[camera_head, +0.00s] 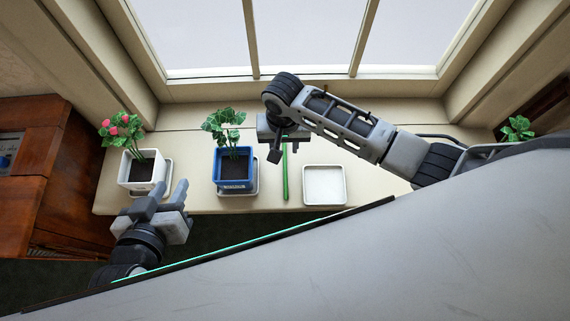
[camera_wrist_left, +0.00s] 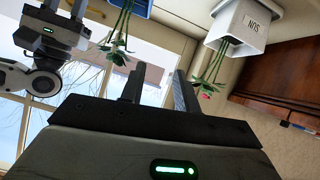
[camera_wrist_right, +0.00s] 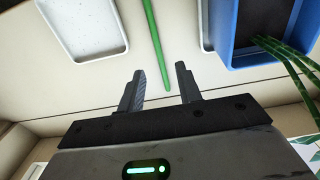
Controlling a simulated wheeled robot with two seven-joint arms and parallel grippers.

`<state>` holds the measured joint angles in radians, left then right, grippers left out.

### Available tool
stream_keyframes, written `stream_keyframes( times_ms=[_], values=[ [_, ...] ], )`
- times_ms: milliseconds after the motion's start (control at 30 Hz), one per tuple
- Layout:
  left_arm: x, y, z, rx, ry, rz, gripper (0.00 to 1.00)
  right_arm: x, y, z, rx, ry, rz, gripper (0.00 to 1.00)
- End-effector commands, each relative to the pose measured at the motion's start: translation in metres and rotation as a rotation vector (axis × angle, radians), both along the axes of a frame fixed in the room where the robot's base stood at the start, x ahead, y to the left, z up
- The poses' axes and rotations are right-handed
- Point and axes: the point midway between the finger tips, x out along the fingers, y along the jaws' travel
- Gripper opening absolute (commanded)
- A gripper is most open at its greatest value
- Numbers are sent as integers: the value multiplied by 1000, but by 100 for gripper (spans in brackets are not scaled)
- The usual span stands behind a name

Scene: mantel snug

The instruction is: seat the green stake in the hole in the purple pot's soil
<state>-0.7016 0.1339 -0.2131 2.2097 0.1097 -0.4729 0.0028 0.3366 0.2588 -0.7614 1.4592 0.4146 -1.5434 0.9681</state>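The green stake (camera_head: 285,172) is a thin rod lying on the sill between the blue pot and an empty white saucer. It also shows in the right wrist view (camera_wrist_right: 155,42), beyond the fingers. My right gripper (camera_wrist_right: 160,71) is open and empty, by the stake's far end. In the head view my right gripper (camera_head: 283,143) hangs over that end. My left gripper (camera_head: 160,189) is open and empty in front of the white pot; its spread fingers show in the left wrist view (camera_wrist_left: 159,72). No purple pot or soil hole is visible.
A blue pot (camera_head: 219,183) and a white pot (camera_head: 129,180) with pink flowers stand on the sill (camera_head: 385,188). The empty white saucer (camera_head: 324,186) is right of the stake. Another green plant (camera_head: 518,128) shows at far right, its base hidden behind my arm.

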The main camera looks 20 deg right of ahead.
Motion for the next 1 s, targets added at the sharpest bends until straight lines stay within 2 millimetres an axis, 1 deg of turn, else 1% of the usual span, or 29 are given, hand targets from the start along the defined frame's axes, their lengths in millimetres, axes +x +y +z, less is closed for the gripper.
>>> stream_keyframes(
  times_ms=[33, 267, 400, 533, 633, 833, 867, 900, 967, 1000],
  values=[
    [0, 0, -3, 1, -2, -2, 32, 0, 0, -8, -1, 0, 0, 35],
    [1, 0, -3, 1, -9, -2, 32, 0, 0, -23, 0, -1, 1, 35],
    [1, 0, -9, 3, -16, -2, 32, -1, -2, -46, -1, 0, 1, 35],
    [1, 0, -11, 5, -22, -4, 32, -1, -2, -62, 1, -1, 1, 35],
    [1, -1, -10, 5, -25, -6, 32, -1, -2, -67, 1, -1, 1, 35],
    [2, -1, -5, 3, -34, -6, 32, -1, -2, -67, 1, -2, 2, 35],
    [2, -1, -5, 3, -34, -6, 32, -1, -2, -67, 1, -2, 2, 32],
    [1, -1, -5, 2, -34, -7, 32, -1, -2, -67, 1, -2, 2, 21],
    [1, -1, -5, 2, -33, -7, 32, -1, -2, -67, 2, -2, 2, 4],
    [1, -1, -5, 2, -33, -7, 32, -1, -2, -67, 2, -2, 1, 0]
  ],
)
